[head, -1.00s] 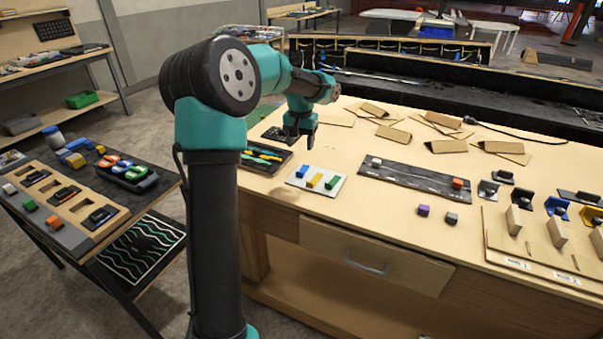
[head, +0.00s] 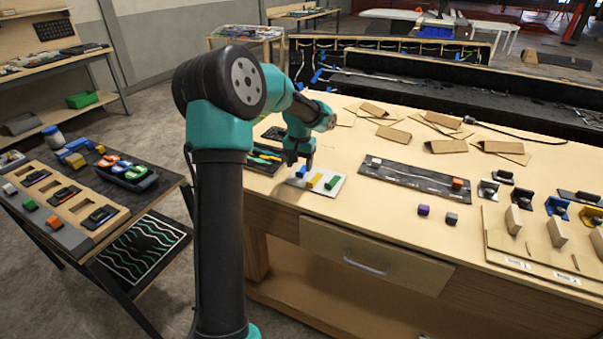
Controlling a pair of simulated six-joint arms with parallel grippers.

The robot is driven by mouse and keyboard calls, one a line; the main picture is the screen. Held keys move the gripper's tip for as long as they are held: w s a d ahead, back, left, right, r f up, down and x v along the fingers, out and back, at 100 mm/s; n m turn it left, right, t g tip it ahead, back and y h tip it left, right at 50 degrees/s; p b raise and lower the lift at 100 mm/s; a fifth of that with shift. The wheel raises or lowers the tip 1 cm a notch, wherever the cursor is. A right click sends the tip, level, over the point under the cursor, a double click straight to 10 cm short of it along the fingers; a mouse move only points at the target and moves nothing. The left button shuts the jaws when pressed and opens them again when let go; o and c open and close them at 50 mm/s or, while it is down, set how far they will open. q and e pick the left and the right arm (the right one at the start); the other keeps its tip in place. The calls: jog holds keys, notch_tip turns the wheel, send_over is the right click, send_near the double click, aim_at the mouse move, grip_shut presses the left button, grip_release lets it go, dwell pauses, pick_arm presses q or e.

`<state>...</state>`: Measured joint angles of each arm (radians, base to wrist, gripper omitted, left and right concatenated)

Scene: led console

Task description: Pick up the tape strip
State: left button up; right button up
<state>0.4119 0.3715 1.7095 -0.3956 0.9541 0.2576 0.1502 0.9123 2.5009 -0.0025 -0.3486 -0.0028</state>
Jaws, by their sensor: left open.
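A yellow piece (head: 315,181) and a green piece (head: 333,182) lie on the same plate, to the right of the blue one. I cannot tell for sure which small thing is the tape strip. My right gripper is not in view.
A dark tray with coloured tools (head: 262,160) lies left of the plate, partly behind my arm. A black board (head: 414,183) lies to the right. Purple (head: 423,210) and grey (head: 451,218) blocks stand in front of it.

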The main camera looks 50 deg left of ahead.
aim_at(300, 170)
pick_arm(q)
jog(key=shift+f, duration=1.55)
jog(key=c, duration=1)
